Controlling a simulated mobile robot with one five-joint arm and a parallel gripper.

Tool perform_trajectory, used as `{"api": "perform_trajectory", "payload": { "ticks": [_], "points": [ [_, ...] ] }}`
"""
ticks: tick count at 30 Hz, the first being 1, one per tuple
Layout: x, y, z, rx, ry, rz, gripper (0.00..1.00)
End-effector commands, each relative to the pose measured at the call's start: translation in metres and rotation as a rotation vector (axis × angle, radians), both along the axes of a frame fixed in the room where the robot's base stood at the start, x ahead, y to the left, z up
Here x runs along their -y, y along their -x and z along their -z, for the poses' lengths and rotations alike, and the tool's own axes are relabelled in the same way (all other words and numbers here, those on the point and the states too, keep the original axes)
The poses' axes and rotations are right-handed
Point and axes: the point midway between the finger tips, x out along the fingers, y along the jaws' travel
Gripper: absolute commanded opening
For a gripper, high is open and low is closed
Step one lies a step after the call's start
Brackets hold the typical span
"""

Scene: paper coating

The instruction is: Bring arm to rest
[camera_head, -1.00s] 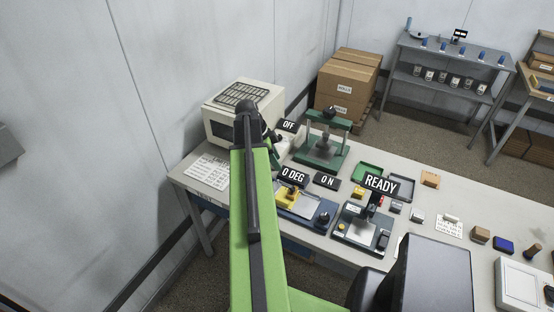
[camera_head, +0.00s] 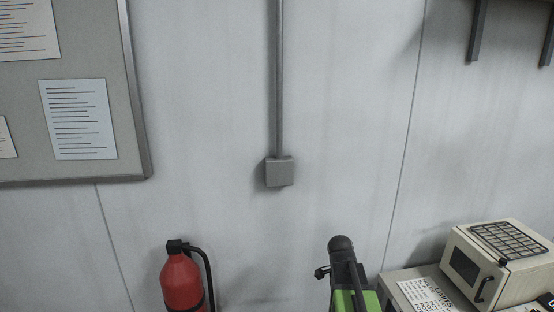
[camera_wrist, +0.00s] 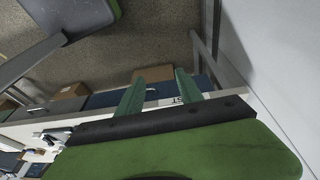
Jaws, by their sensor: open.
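My arm (camera_head: 350,285) shows at the bottom of the head view, right of centre, with a dark joint at its top and a green link below. It stands in front of the wall, left of the oven. In the wrist view my gripper (camera_wrist: 160,77) has two green fingers standing apart with nothing between them. Beyond the fingers are the edge of the workbench and the floor. The gripper itself cannot be made out in the head view.
A beige oven (camera_head: 470,268) and a printed sheet (camera_head: 427,298) sit on the bench at lower right. A red fire extinguisher (camera_head: 182,282) is at lower left. The wall carries a notice board (camera_head: 110,45) and grey box (camera_head: 280,172). Brown boxes (camera_wrist: 152,73) show in the wrist view.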

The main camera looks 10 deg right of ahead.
Motion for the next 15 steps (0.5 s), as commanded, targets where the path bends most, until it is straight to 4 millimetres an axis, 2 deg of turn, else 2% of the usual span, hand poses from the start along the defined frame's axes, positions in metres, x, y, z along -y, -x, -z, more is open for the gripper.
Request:
{"api": "perform_trajectory", "payload": {
  "ticks": [1, 3, 6, 9, 11, 15],
  "points": [
    [-0.043, -0.007, 0.014, -0.011, -0.026, -0.134, 0.43],
    [-0.093, -0.014, 0.023, -0.029, -0.066, -0.325, 0.43],
    [-0.160, -0.014, 0.034, -0.058, -0.125, -0.618, 0.43],
    [-0.214, -0.004, 0.041, -0.089, -0.188, -0.951, 0.43],
    [-0.225, 0.001, 0.040, -0.101, -0.219, -1.115, 0.43],
    [-0.236, 0.008, 0.039, -0.117, -0.265, -1.428, 0.43]
  ]
}}
